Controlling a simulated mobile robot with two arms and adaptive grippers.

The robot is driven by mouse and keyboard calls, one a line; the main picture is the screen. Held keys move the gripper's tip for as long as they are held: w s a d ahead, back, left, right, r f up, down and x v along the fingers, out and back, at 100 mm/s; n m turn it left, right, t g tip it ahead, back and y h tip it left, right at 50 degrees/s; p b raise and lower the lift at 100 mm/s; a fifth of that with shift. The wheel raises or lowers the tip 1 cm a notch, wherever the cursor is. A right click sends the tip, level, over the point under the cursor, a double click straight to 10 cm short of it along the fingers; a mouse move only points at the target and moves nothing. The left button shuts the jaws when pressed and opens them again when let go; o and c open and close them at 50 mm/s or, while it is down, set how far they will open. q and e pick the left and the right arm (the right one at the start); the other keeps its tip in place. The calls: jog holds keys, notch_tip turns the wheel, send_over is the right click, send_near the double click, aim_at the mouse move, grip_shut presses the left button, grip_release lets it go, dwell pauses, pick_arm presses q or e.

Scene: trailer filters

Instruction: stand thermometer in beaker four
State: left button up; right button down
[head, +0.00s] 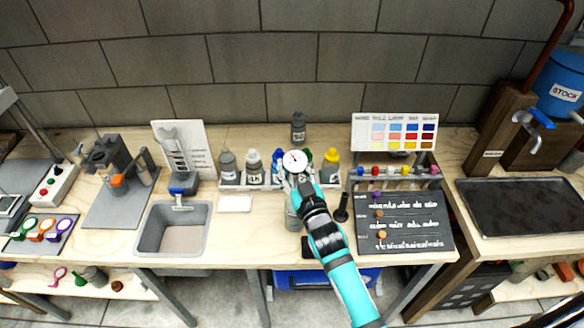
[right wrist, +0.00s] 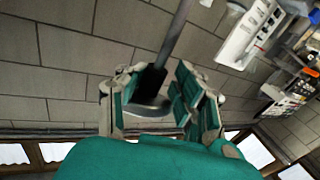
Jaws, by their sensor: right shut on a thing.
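The thermometer has a round white dial (head: 294,161) with a red needle, facing up in the head view. My right gripper (head: 301,181) is shut on it, above the front middle of the bench. In the right wrist view, a grey stem (right wrist: 176,38) and a rounded grey part (right wrist: 150,106) show between the fingers of my right gripper (right wrist: 160,98). A grey, see-through vessel (head: 292,218) is partly hidden beside and below this gripper. I cannot read a number on it, so I cannot tell whether it is beaker four. My left gripper is out of view.
A rack of capped bottles (head: 228,168) stands behind the gripper. A dark stand (head: 341,207) and a black chalkboard (head: 412,222) are to the right. A sink (head: 172,240) and a white pad (head: 235,203) are to the left. A color chart (head: 396,132) stands behind.

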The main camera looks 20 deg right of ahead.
jog(key=shift+f+b, duration=0.3)
jog(key=shift+f, duration=0.3)
pick_arm(q)
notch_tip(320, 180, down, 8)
jog(key=b, duration=0.6)
jog(key=shift+b, duration=0.3)
pick_arm(e)
notch_tip(320, 180, down, 9)
jog(key=shift+f, duration=0.15)
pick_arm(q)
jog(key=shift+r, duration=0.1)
pick_arm(e)
jog(key=c, duration=0.8)
grip_release()
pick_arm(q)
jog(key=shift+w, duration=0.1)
